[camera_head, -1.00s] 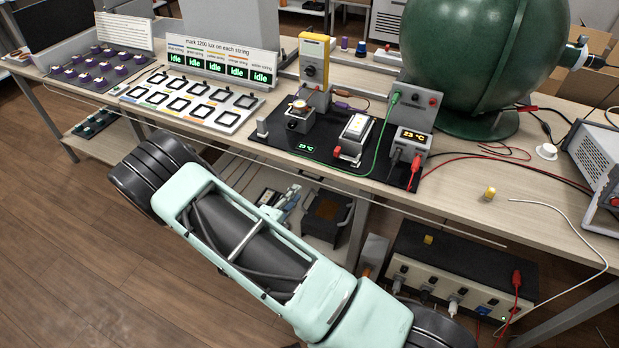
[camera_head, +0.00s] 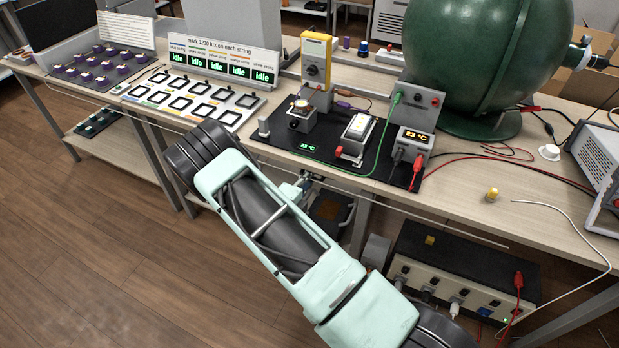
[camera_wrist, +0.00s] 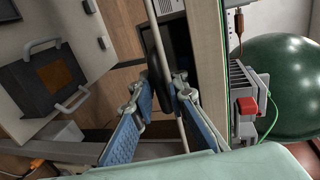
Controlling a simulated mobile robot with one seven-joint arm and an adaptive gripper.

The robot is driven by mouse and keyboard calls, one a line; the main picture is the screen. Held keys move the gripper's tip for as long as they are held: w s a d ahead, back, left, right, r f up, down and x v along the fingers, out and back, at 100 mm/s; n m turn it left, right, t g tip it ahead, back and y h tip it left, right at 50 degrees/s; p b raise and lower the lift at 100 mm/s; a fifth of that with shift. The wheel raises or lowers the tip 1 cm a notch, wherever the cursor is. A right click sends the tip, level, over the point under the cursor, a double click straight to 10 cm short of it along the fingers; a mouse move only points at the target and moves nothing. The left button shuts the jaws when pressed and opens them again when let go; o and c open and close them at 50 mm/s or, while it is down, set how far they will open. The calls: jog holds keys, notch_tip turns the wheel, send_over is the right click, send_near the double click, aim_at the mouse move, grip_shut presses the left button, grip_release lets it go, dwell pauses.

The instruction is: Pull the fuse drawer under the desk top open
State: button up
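The desk top (camera_head: 470,190) shows in the head view, and its front edge runs top to bottom in the wrist view (camera_wrist: 207,60). My gripper (camera_wrist: 161,92) is open, its two blue fingers apart below the desk edge. A thin pale rod and a dark shape (camera_wrist: 157,70) lie in line with the gap between the fingers; I cannot tell whether they touch them. A dark box-like part (camera_wrist: 180,42) lies under the edge beyond the fingertips; I cannot tell whether it is the fuse drawer. In the head view my arm mostly hides the gripper (camera_head: 302,187).
A dark box with handles and an orange-brown top (camera_wrist: 42,80) stands on the lower shelf. A black-topped socket unit (camera_head: 460,270) is under the desk at right. A pale rod runs along the desk front. Instruments, leads and a green sphere (camera_head: 488,60) crowd the desk top.

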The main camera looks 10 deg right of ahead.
grip_shut()
jog(key=f+p+v, duration=0.1)
jog(key=f+v, duration=0.1)
jog(key=v, duration=0.9)
jog(key=shift+s, duration=0.15)
jog(key=shift+o, duration=0.7)
grip_release()
jog(key=shift+a+f, duration=0.15)
jog(key=v, duration=1.2)
